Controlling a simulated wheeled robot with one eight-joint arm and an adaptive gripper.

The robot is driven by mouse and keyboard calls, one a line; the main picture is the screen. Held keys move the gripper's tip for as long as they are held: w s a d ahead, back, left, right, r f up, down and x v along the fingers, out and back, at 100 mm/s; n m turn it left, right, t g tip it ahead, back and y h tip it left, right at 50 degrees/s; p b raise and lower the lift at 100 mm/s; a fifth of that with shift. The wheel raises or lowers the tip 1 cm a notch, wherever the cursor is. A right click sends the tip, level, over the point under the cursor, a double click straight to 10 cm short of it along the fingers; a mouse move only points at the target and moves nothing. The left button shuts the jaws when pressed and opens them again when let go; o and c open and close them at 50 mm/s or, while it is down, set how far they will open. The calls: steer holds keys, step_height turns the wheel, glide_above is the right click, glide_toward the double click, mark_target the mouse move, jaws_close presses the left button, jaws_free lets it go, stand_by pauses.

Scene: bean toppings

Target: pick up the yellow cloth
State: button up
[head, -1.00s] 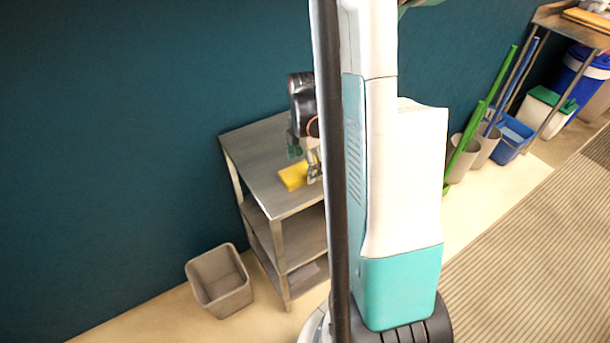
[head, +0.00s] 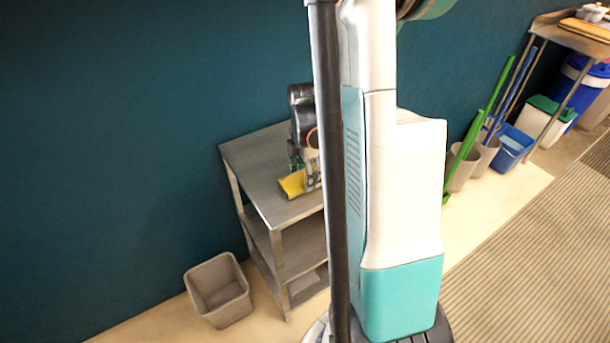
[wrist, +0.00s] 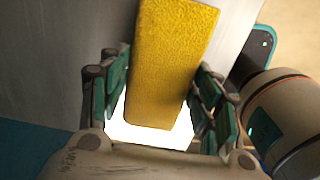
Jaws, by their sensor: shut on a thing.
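The yellow cloth (head: 292,184) looks like a thick flat block and is at the top of the metal shelf unit (head: 255,180). In the wrist view the cloth (wrist: 170,62) runs from the top edge down between the two green-padded fingers of my gripper (wrist: 160,100). My gripper is shut on the cloth, with a finger along each side. In the head view my gripper (head: 303,172) is at the cloth, partly hidden behind my own column. I cannot tell whether the cloth still touches the shelf top.
A grey bin (head: 217,290) stands on the floor left of the shelf unit. The blue-green wall (head: 120,150) is right behind the unit. At the right are a blue bucket (head: 512,148), green-handled tools (head: 468,145) and another metal table (head: 570,30). The striped mat (head: 540,240) is clear.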

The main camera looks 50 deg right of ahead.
step_height(320, 180, up, 20)
steer(key=p, duration=0.7)
steer(key=shift+f, duration=0.25)
